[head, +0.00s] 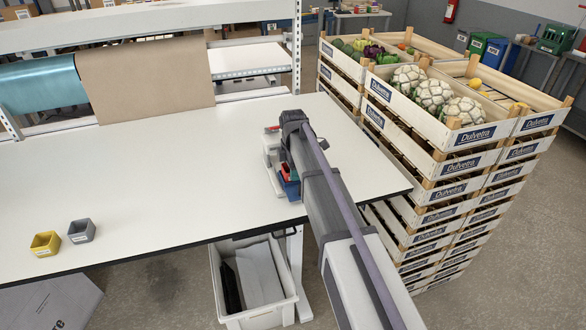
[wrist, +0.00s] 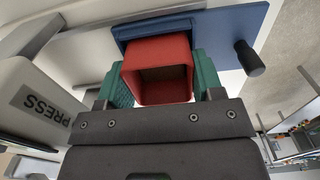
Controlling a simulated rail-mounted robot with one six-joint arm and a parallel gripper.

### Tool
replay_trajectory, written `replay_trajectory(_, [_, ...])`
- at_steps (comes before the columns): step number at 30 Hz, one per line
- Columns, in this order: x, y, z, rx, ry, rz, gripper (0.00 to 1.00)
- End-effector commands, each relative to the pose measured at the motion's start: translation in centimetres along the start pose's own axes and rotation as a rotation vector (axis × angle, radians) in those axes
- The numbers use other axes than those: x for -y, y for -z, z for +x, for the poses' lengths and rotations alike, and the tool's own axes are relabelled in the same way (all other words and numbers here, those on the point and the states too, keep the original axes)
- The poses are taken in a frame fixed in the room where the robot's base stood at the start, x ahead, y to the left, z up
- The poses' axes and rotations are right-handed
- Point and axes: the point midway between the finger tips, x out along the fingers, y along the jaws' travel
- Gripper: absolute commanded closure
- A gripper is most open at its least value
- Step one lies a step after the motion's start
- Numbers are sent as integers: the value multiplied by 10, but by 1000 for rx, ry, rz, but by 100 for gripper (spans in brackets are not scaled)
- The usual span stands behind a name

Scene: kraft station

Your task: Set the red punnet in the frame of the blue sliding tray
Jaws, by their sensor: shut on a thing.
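The red punnet (wrist: 133,88) is an open, square-mouthed box in the wrist view. My gripper (wrist: 160,76) is shut on it, with a green finger pad against each side. The blue sliding tray (wrist: 232,32) is just beyond the punnet, with a dark knob (wrist: 250,58) at its right. The blue frame (wrist: 128,30) is right at the punnet's far end; I cannot tell whether the punnet is inside it or only against it. In the head view, my arm covers most of the spot; a bit of the red punnet (head: 286,172) and the blue tray (head: 291,189) show beside it.
The white press (wrist: 45,100), marked PRESS, stands close at the left. In the head view, a yellow punnet (head: 45,243) and a grey punnet (head: 82,230) stand at the left of the white table (head: 150,180). Stacked crates (head: 440,165) rise to the right.

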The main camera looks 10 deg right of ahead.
Motion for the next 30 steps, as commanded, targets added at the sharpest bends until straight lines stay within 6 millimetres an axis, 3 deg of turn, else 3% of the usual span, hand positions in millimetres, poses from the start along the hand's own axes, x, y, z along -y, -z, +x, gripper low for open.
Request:
replay_trajectory(4, [0,0,0,0,0,0,65])
replay_trajectory(5, [0,0,0,0,0,0,38])
replay_trajectory(14, [0,0,0,0,0,0,10])
replay_trajectory(22, [0,0,-2,0,0,0,9])
replay_trajectory(30, [0,0,-28,0,0,0,9])
